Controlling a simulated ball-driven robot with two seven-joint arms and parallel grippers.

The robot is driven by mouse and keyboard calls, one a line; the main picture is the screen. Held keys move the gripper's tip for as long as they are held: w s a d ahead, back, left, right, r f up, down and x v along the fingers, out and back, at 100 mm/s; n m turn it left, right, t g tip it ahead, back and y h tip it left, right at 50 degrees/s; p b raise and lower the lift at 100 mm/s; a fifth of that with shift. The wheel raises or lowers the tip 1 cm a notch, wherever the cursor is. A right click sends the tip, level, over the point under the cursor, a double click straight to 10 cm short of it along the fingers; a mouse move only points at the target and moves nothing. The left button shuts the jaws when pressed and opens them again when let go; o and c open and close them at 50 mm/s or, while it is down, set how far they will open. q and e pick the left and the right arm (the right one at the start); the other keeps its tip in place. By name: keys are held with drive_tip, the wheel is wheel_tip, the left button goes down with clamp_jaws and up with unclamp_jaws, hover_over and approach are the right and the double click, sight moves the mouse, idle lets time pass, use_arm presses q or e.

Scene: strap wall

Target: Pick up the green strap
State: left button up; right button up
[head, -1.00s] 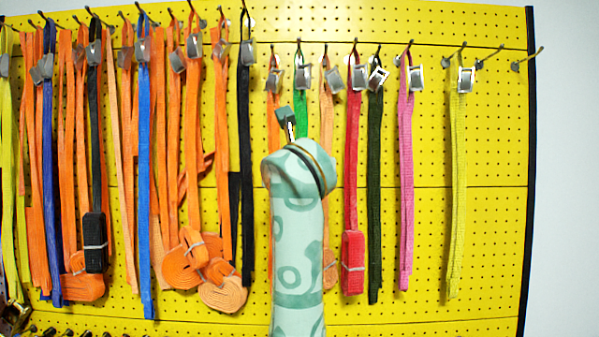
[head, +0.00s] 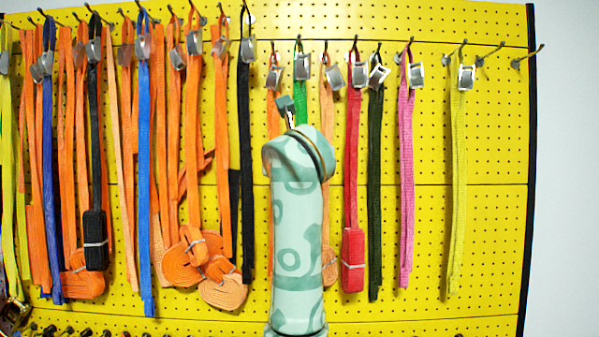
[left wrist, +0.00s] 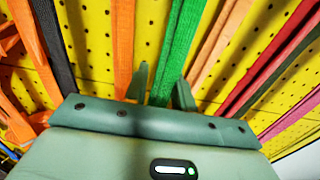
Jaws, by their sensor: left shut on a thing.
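The green strap (head: 302,115) hangs on the yellow pegboard, with a metal buckle near its top at the hook. In the head view, my left arm covers its lower part. The green strap (left wrist: 178,50) also runs between the two fingers of my left gripper (left wrist: 164,84) in the left wrist view. My left gripper (head: 287,108) is shut on the strap, below the buckle. The head view does not show clearly whether the strap's top loop is still on its hook. My right gripper is not in view.
An orange strap (head: 273,115) hangs close on the left and a pale orange one (head: 326,110) close on the right. A red strap (head: 352,180) and a dark green strap (head: 375,190) hang further right. The pegboard (head: 495,220) is bare near its right edge.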

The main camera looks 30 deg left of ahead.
use_arm(q)
drive_tip(key=b+v, duration=0.5)
drive_tip(key=v, duration=1.3)
drive_tip(key=shift+a+r, duration=0.1)
